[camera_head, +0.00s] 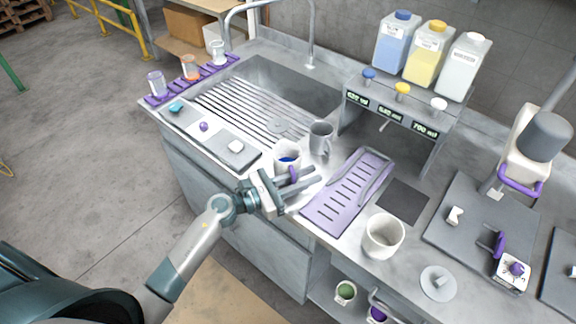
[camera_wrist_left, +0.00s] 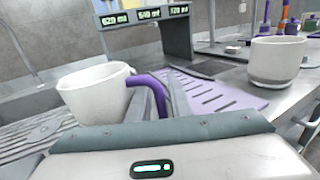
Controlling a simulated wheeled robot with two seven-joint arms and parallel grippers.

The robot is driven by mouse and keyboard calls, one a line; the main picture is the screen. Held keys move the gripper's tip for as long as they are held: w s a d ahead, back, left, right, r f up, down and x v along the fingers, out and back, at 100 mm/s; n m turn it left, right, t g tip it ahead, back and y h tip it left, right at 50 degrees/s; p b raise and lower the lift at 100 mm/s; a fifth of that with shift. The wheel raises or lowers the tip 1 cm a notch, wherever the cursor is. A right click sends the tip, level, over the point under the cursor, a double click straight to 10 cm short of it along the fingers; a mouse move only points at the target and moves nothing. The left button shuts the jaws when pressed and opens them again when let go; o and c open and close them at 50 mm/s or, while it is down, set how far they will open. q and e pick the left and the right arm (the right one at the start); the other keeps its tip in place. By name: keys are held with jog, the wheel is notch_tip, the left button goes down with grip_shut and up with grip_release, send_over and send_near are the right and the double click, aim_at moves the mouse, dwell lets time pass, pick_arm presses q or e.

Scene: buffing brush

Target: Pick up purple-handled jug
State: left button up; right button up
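The jug (camera_head: 287,153) is white with a purple handle (camera_head: 293,173) and holds blue liquid. It stands upright at the counter's front edge, left of the purple rack. My left gripper (camera_head: 302,178) is at the handle, with one finger on either side of it. In the left wrist view the jug (camera_wrist_left: 92,92) stands left of the fingers, and its handle (camera_wrist_left: 150,82) runs down between them. I cannot tell whether the fingers press on the handle. The jug's base is partly hidden by the gripper. My right gripper is not in view.
A grey jug (camera_head: 320,138) stands close behind. A purple slotted rack (camera_head: 338,205) lies just right of the gripper, with a white pot (camera_head: 383,236) beyond it. A sink (camera_head: 290,92) and a dispenser stand (camera_head: 440,122) are behind. Grey mats (camera_head: 470,215) lie at right.

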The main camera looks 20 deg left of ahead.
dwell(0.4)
pick_arm(q)
grip_shut()
jog(key=shift+r, duration=0.3)
jog(key=d+r+p, duration=0.1)
jog(key=d+r, duration=0.9)
jog(key=d, duration=0.1)
jog(key=shift+w+d+r, duration=0.2)
jog(key=shift+w, duration=0.15)
dwell(0.9)
jog(key=shift+d, duration=0.1)
dwell(0.6)
